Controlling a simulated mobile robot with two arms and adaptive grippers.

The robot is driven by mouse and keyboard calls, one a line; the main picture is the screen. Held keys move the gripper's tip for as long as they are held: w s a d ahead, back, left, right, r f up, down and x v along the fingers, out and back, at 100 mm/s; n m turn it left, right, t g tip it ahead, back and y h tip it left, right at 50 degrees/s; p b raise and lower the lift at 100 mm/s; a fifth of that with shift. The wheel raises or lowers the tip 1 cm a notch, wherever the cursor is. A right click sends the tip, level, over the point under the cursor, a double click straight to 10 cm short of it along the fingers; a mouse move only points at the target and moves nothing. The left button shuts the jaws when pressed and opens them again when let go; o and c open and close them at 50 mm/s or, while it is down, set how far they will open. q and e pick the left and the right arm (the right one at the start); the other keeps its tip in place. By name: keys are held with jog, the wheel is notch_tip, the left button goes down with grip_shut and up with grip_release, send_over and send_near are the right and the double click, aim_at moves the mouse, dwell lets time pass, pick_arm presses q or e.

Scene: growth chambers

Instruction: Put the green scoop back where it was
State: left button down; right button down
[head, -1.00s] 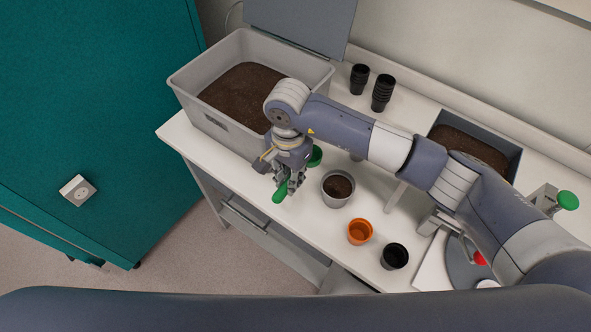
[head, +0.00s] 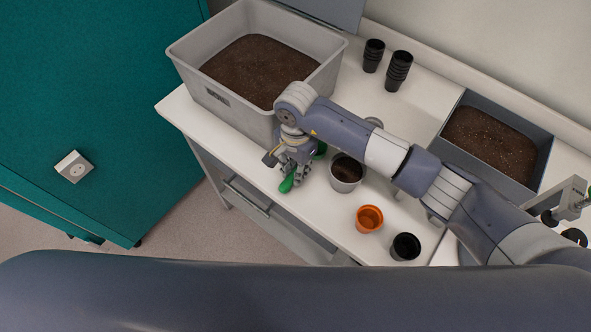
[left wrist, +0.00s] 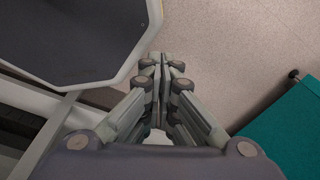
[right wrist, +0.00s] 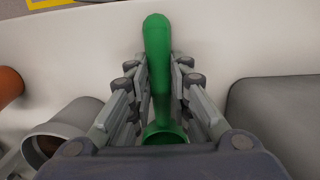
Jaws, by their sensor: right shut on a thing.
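My right gripper (head: 293,170) is shut on the green scoop (head: 287,184), over the front left part of the bench. In the right wrist view the scoop's handle (right wrist: 157,40) points away between the fingers (right wrist: 158,70), and its bowl is near the palm, partly hidden. I cannot tell whether the scoop touches the bench. In the head view it is between the large grey soil bin and a grey pot of soil (head: 346,174). My left gripper (left wrist: 158,62) shows only in the left wrist view, shut and empty above the floor.
The large grey soil bin (head: 212,100) stands behind the right gripper. An orange pot (head: 369,219) and a black pot (head: 405,247) stand to the right. Stacked black pots (head: 398,72) and a dark soil tray (head: 540,155) are farther back. A teal cabinet (head: 90,110) is left.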

jog(key=shift+r, duration=0.15)
jog(key=shift+f, duration=0.2)
jog(key=c, duration=1.5)
grip_release()
pick_arm(q)
jog(key=shift+s+f, duration=0.2)
jog(key=shift+s, duration=0.45)
jog(key=shift+r, duration=0.1)
pick_arm(e)
jog(key=shift+r, duration=0.1)
